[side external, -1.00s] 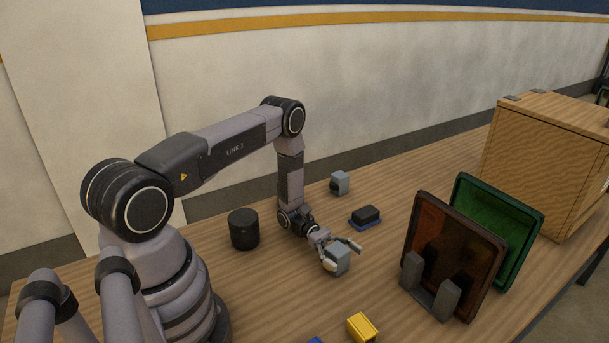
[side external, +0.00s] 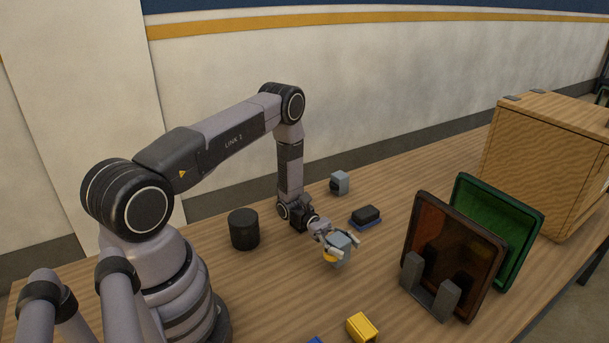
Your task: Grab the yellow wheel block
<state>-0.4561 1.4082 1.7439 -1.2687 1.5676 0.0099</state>
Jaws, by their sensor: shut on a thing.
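The yellow wheel block is a small grey block (side external: 341,251) with a yellow round part (side external: 329,258) on its left side. It sits between the fingers of my gripper (side external: 337,247), in front of the black cylinder and toward the middle of the table. My gripper reaches down to it from the upper left and is shut on it. One finger shows at its left and one at its upper right. Whether its underside touches the table is not clear.
A grey block with a dark wheel (side external: 340,183), a black-and-blue block (side external: 366,216) and a black cylinder (side external: 244,229) stand nearby. A yellow block (side external: 361,327) lies in front. Brown (side external: 455,250) and green (side external: 505,222) panels and a wooden box (side external: 540,165) are right.

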